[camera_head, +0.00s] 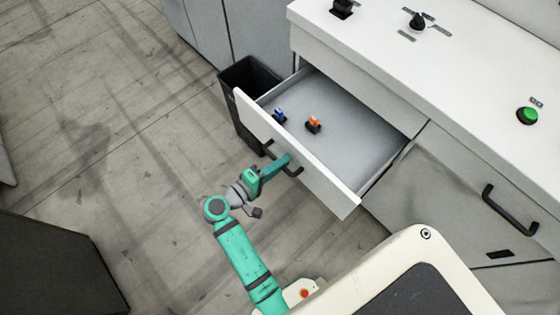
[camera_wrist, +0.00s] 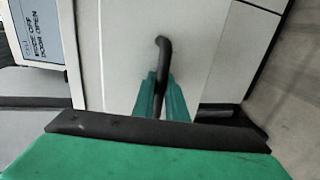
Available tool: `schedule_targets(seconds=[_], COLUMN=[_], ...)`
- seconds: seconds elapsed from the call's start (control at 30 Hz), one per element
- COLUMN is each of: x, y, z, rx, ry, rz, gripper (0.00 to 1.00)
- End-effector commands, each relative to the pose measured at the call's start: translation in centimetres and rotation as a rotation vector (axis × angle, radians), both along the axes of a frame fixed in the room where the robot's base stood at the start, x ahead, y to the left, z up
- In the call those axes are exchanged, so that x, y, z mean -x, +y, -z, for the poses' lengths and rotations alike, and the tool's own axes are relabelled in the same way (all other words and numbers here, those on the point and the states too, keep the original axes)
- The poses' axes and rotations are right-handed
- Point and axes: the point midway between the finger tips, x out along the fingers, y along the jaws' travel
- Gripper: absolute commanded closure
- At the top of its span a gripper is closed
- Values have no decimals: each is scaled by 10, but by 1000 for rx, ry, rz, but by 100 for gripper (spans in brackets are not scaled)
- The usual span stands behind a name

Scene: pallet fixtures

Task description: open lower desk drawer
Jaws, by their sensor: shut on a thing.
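A white desk drawer (camera_head: 290,145) is pulled out from under the worktop, and its grey inside shows. A blue item (camera_head: 279,117) and an orange item (camera_head: 313,124) sit in it. Its front panel carries a black handle (camera_head: 292,172), which also shows in the wrist view (camera_wrist: 164,50). My gripper (camera_head: 283,162) is shut on this handle; its green fingers (camera_wrist: 161,100) close around the bar in the wrist view. The head view does not show clearly whether another drawer lies below this one.
A black bin (camera_head: 243,80) stands just left of the open drawer. The worktop (camera_head: 400,60) bears a green button (camera_head: 527,116) and black knobs. A closed cabinet front with a black handle (camera_head: 510,210) is at right.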

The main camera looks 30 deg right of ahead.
Motion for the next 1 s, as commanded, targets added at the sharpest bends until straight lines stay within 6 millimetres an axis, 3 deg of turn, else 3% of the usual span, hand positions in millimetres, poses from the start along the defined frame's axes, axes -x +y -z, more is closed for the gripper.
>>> schedule_targets(seconds=[0.2, 0.23, 0.27, 0.63, 0.77, 1.0], x=[-5, -5, -5, -2, 1, 9], y=[3, 3, 2, 6, 22, 66], z=[-2, -2, -2, -2, -5, -14], rx=[0, 0, 0, 0, -1, -1], ry=[-6, -6, -6, -3, -3, -4], rz=[-13, -13, -12, -8, -10, -10], gripper=[100, 83, 80, 80, 80, 80])
